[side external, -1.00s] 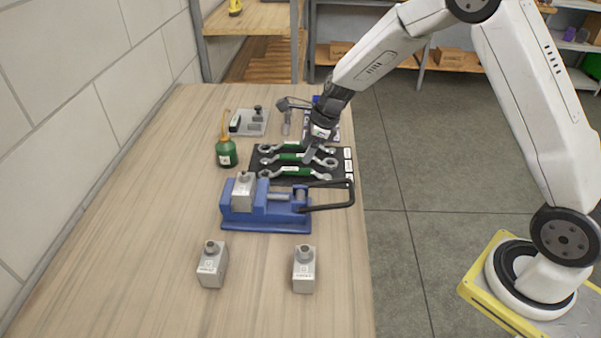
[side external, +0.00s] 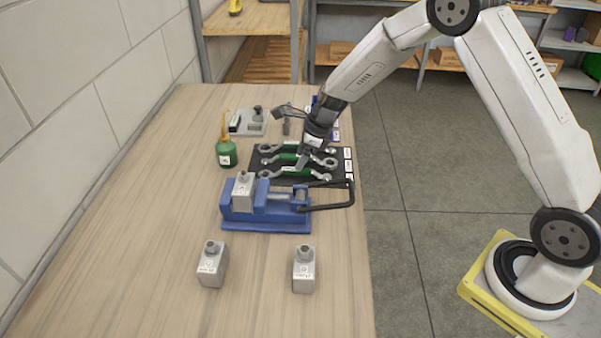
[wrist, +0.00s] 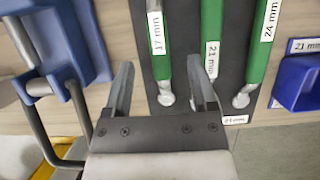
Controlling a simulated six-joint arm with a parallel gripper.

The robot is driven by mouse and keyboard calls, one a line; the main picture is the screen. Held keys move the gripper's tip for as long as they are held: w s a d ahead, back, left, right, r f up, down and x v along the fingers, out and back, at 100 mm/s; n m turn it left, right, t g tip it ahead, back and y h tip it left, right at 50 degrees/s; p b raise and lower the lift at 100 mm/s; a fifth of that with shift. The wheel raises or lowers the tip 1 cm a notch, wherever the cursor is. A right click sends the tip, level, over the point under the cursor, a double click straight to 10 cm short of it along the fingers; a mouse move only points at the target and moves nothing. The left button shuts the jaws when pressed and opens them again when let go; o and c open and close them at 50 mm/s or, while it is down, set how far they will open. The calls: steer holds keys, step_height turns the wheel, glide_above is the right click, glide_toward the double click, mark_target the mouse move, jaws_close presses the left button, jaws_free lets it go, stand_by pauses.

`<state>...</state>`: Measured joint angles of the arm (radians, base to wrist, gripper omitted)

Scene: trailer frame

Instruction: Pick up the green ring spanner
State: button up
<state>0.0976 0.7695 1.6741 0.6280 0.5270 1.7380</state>
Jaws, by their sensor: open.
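Three green-handled spanners lie side by side on a dark mat (side external: 345,180). In the wrist view they are labelled 17 mm (wrist: 161,66), 21 mm (wrist: 210,25) and 24 mm (wrist: 258,62). In the side view the front spanner (side external: 283,173) lies closest to the blue vise. Which one is the ring spanner is not clear, as the wrist view cuts off their far ends. My gripper (wrist: 160,62) is open and empty above the mat. The 17 mm handle shows between its fingers, and the right finger overlaps the 21 mm spanner. My gripper (side external: 301,166) partly hides the spanners in the side view.
A blue vise (side external: 265,220) with a black handle stands just in front of the mat. A green oil can (side external: 227,154) is left of it. Two grey blocks (side external: 212,265) (side external: 304,270) stand in front. A blue bin (wrist: 298,82) is beside the mat. The left tabletop is clear.

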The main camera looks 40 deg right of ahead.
mark_target(295, 174)
steer(key=shift+x, duration=2.55)
steer(key=shift+s, duration=0.1)
jaws_close()
